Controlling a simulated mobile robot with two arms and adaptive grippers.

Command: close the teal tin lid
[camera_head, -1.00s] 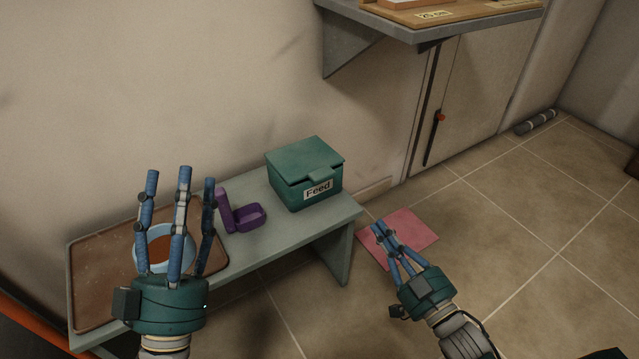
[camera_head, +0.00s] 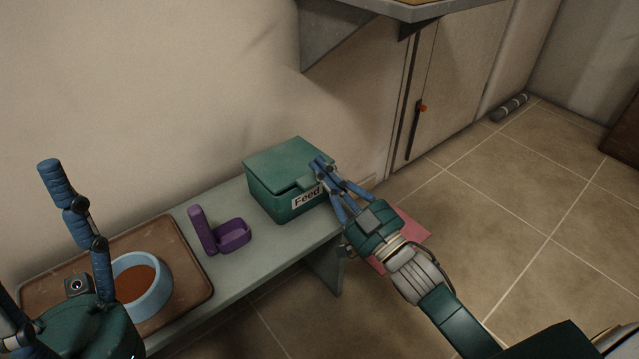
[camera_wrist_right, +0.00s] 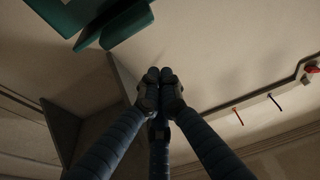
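The teal tin (camera_head: 272,203), labelled "Feed", stands on the grey-green bench. Its teal lid (camera_head: 285,160) lies over the top and looks slightly raised at the front. Teal parts of the tin (camera_wrist_right: 118,22) show at the top left of the right wrist view, with a dark gap between them. My right gripper (camera_head: 320,166) is at the lid's front right corner, its fingertips drawn together and empty; I cannot tell whether they touch the lid. The right wrist view (camera_wrist_right: 160,75) shows the tips meeting. My left gripper (camera_head: 48,240) is at the lower left, fingers spread, partly cut off.
A purple open case (camera_head: 225,235) lies on the bench (camera_head: 270,252) left of the tin. A brown tray (camera_head: 200,290) holds a light blue bowl (camera_head: 152,297). A pink mat (camera_head: 410,228) lies on the floor. A shelf (camera_head: 345,35) juts from the wall above.

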